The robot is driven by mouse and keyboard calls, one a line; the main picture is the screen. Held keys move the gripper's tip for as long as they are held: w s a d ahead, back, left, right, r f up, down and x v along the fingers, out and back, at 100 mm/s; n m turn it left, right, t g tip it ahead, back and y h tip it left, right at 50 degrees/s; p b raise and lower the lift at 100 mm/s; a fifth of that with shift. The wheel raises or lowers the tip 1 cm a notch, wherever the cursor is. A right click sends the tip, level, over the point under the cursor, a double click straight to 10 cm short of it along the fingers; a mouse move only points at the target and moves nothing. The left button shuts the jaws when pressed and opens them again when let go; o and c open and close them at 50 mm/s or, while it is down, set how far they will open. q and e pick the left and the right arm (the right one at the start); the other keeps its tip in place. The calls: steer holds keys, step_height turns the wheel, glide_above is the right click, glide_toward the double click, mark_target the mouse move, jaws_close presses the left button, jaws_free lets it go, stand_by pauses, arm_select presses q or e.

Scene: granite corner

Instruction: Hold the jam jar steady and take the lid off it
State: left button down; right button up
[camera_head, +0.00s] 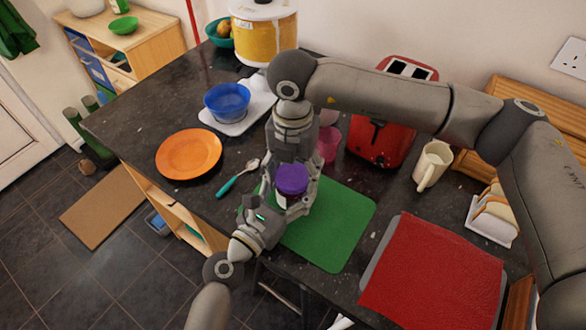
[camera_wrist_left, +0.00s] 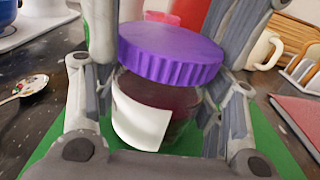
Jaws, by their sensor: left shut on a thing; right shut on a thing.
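The jam jar (camera_wrist_left: 185,112) has dark red contents and a white label. Its purple ribbed lid (camera_head: 291,177) sits at its top; it also shows in the left wrist view (camera_wrist_left: 172,52). My left gripper (camera_head: 283,207) comes from the lower left and is shut around the jar's body. My right gripper (camera_head: 293,184) reaches in from behind, with its fingers on both sides of the lid, shut on it. In the head view the grippers hide most of the jar. The jar is over the green mat (camera_head: 335,230).
A teal-handled spoon (camera_head: 229,184) and orange plate (camera_head: 189,154) lie left. A pink cup (camera_head: 328,144) and red toaster (camera_head: 382,140) stand behind; a cream mug (camera_head: 432,165) and toast rack (camera_head: 491,216) are right. A red cloth (camera_head: 435,275) lies front right.

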steer(key=n, duration=0.4)
steer(key=shift+n, duration=0.4)
steer(key=n, duration=1.3)
steer(key=shift+n, duration=0.3)
steer(key=n, duration=0.9)
steer(key=shift+r, duration=0.1)
steer(key=n, duration=0.4)
steer(key=shift+n, duration=0.3)
steer(key=n, duration=0.4)
steer(key=shift+n, duration=0.3)
steer(key=n, duration=0.4)
steer(key=shift+n, duration=0.3)
steer(key=n, duration=0.5)
steer(key=shift+r, duration=0.2)
